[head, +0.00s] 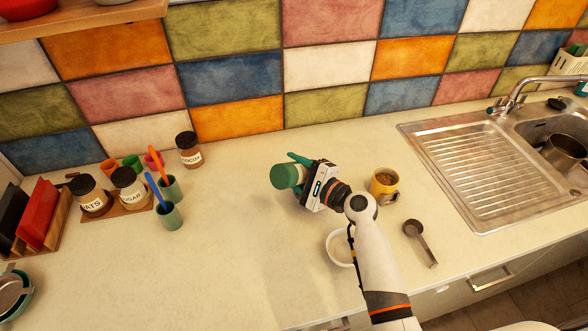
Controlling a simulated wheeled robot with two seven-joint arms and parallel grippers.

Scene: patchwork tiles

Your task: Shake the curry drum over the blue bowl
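A small drum with a green end (284,176) and a pale body lies tilted on its side in my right gripper (299,174). No label on it is readable, so I cannot confirm that it is the curry. The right arm comes in from the lower right, and its green fingers close around the drum above the counter. A round bowl (333,250) with a pale inside stands below and right of the drum, partly hidden by my arm. It looks whitish rather than blue. My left gripper is out of view.
A yellow mug (385,186) and a dark scoop (420,242) are right of my arm. Jars (130,187) and cups (169,215) stand left, with a cocoa jar (189,150) behind. The sink (480,170) is at right. The left-centre counter is clear.

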